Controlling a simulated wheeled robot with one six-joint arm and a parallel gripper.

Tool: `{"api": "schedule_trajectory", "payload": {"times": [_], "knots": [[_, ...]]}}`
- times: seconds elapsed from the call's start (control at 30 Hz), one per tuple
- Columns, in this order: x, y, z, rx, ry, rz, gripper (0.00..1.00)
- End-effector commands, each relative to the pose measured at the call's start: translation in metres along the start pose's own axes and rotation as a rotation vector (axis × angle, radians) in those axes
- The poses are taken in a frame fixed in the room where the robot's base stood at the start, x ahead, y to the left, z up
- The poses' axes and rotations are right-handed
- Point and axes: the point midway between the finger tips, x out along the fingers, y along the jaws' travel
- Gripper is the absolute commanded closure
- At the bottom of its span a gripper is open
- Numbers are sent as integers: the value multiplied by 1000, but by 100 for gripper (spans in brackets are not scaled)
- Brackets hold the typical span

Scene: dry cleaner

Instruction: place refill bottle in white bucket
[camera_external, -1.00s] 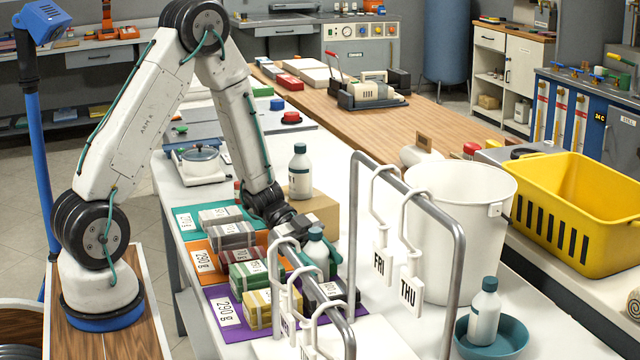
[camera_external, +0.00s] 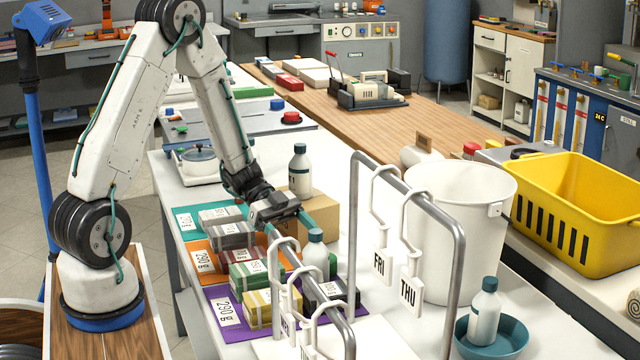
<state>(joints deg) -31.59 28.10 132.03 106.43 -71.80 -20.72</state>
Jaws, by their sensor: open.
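The white bucket (camera_external: 455,240) stands on the white table, right of the hanger rail. Three white bottles with teal caps are in view, and I cannot tell which is the refill bottle. One bottle (camera_external: 316,258) stands near the purple mat, partly behind the rail's hooks. Another bottle (camera_external: 300,172) stands on a cardboard box. The third bottle (camera_external: 485,312) stands in a teal bowl (camera_external: 507,347) in front of the bucket. My gripper (camera_external: 290,226) is open and empty, just behind and above the first bottle and in front of the box.
A metal rail (camera_external: 459,270) with white hooks and FRI and THU tags stands between my gripper and the bucket. Several bundles lie on teal, orange and purple mats (camera_external: 200,288). A yellow basket (camera_external: 575,225) is at the right.

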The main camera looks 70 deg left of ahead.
Motion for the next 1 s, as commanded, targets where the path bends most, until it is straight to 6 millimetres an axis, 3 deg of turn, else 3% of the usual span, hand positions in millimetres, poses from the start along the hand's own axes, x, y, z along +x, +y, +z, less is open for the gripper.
{"api": "schedule_trajectory", "payload": {"times": [0.2, 0.43, 0.57, 0.67, 0.8, 0.9, 1.0], "knots": [[-33, 0, 0, 0, 0, -2, 27], [-40, -1, -1, 3, -4, -5, 27], [-38, -20, -11, 44, -75, -101, 27], [-41, -51, -30, 97, -199, -284, 27], [-70, -91, -74, 122, -404, -626, 27], [-100, -95, -103, 66, -527, -846, 27], [-129, -75, -126, -50, -629, -1021, 27]]}}
